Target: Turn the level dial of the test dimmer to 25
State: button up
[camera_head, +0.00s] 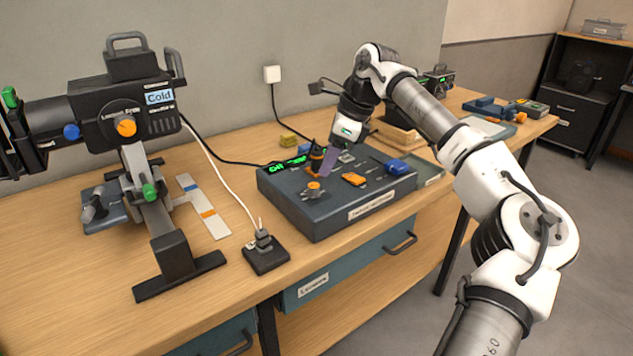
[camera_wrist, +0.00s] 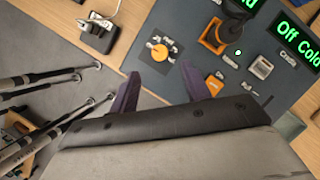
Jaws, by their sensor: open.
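The test dimmer (camera_head: 330,220) is a dark box with a sloping top on the bench. An orange dial (camera_head: 314,186) with pale marks around it sits near its front left corner; in the wrist view the dial (camera_wrist: 159,52) shows on a dark square plate, label too small to read. My gripper (camera_head: 324,162) is over the panel, behind the dial in the head view. In the wrist view my gripper's (camera_wrist: 158,86) two purple fingers are spread and empty, with the dial beyond their tips, apart from them. Green displays (camera_wrist: 297,38) read "Off" and "Cold".
The panel also carries an orange ring-shaped part (camera_wrist: 214,36), an orange switch (camera_head: 354,179) and a blue block (camera_head: 396,167). A socket block (camera_head: 265,256) with a white cable lies left of the dimmer.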

aim_at(315, 185)
jog(key=x, duration=0.7)
jog(key=shift+a+f+p, duration=0.1)
jog(key=shift+a+p, duration=0.05)
jog(key=shift+p, duration=0.15)
jog(key=c, duration=1)
jog(key=m+b, duration=0.1)
jog(key=m, duration=0.1)
jog(key=m+t+b, duration=0.1)
jog(key=b, duration=0.1)
jog(key=shift+s+f+m+h, duration=0.1)
jog(key=shift+f+m+h, duration=0.1)
jog(key=shift+m+h, duration=0.15)
jog(key=m+t+b, duration=0.1)
jog(key=m, duration=0.1)
jog(key=m+h+b, duration=0.1)
jog(key=m+b, duration=0.1)
jog(key=m, duration=0.1)
jog(key=shift+s+r+t, duration=0.1)
jog(key=shift+r+t, duration=0.05)
jog(key=shift+t, duration=0.25)
